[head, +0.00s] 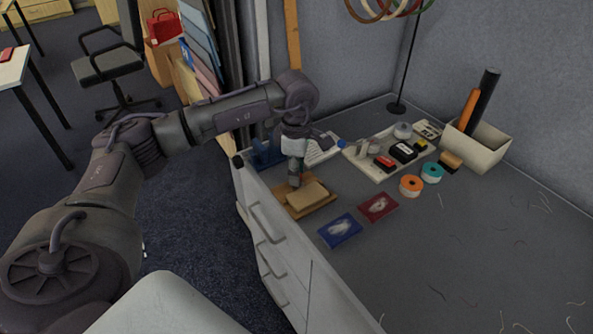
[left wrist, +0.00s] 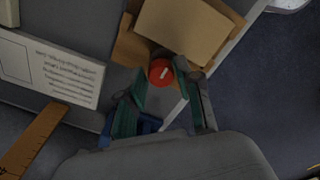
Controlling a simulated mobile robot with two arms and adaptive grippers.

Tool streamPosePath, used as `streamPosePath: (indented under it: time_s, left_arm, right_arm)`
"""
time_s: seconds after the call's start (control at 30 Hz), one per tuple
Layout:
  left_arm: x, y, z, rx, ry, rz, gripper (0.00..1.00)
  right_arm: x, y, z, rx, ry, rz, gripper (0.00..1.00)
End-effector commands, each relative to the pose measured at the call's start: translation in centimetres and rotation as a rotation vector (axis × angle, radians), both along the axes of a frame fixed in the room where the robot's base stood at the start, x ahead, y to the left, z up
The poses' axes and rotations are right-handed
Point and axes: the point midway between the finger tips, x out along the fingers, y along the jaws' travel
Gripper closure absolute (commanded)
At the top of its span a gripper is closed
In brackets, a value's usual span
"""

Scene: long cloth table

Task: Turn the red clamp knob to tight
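The red clamp knob (left wrist: 161,72) is round with a short white mark across its top. It sits beside a light wooden block (left wrist: 184,32) on a brown board. The block also shows in the head view (head: 306,194), where the knob is hidden by my gripper. My left gripper (left wrist: 160,76) is open, with one green-padded finger on each side of the knob. I cannot tell whether the fingers touch it. In the head view the left gripper (head: 295,181) points down at the board's back edge. My right gripper is in neither view.
A blue object (head: 265,153) stands behind the gripper at the table edge. A printed white card (left wrist: 50,68) lies beside it. Blue (head: 340,230) and dark red (head: 378,207) packets lie in front. A white tray (head: 372,167) holds small items. The table's right front is mostly clear.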

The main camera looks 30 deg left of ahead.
Motion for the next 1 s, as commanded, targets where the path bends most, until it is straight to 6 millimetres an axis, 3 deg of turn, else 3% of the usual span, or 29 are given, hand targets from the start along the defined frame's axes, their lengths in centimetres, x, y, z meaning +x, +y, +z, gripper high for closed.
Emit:
streamPosePath:
  time_s: [0.1, 0.47, 1.0]
  left_arm:
    - [0.0, 0.0, 0.0, 0.001, 0.001, 0.001, 0.47]
    - [0.0, 0.0, 0.6, 0.000, 0.001, 0.001, 0.47]
    - [0.0, 0.0, 10.6, 0.000, -0.001, 0.001, 0.47]
  right_arm:
    - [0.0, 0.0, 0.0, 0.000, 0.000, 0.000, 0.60]
    - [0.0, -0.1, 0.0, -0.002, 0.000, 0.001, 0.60]
    - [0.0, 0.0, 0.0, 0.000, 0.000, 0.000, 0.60]
